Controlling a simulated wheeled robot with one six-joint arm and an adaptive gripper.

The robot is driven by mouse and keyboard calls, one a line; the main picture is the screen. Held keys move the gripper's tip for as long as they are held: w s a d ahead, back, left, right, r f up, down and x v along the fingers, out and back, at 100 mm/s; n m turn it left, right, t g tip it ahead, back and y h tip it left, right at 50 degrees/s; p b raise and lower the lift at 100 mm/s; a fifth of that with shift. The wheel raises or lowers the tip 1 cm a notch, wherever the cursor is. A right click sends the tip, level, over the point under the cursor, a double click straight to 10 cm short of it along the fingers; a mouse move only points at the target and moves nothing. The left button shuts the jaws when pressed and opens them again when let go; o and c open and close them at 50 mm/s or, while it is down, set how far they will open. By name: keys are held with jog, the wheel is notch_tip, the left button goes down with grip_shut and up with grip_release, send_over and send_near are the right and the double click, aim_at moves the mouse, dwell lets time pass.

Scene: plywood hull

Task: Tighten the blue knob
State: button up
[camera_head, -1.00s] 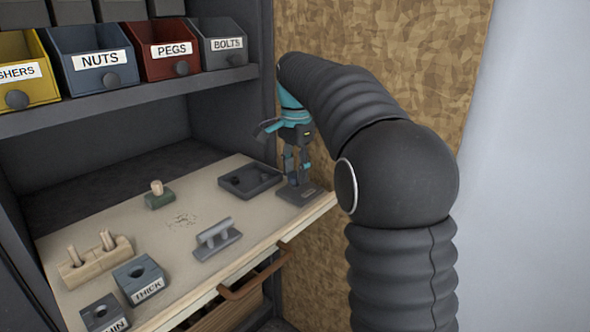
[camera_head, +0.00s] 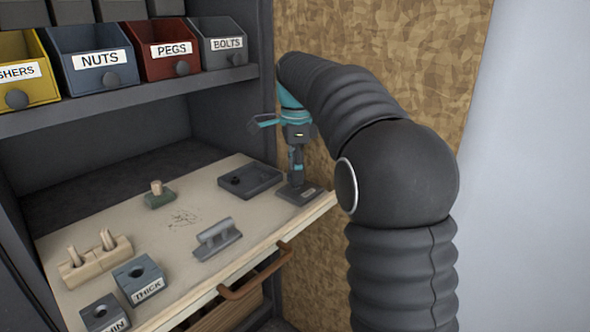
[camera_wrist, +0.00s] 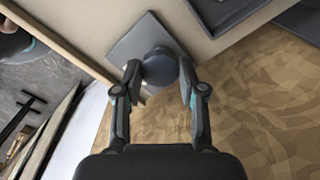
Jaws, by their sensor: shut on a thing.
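The knob (camera_wrist: 160,69) is round and dark blue-grey in the wrist view. It stands on a square grey base plate (camera_wrist: 135,42), which also shows at the bench's right front corner in the head view (camera_head: 309,194). My gripper (camera_wrist: 159,74) points down over it, with one finger on each side of the knob, shut on it. In the head view my gripper (camera_head: 296,176) is seen edge-on above the plate and hides most of the knob.
A dark shallow tray (camera_head: 262,186) lies just left of the plate. The shelf with bins (camera_head: 130,92) is above.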

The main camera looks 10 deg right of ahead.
jog(key=shift+r, duration=0.15)
jog(key=o, duration=1.1)
jog(key=shift+o, duration=0.2)
notch_tip(320, 180, up, 12)
jog(key=shift+s, duration=0.1)
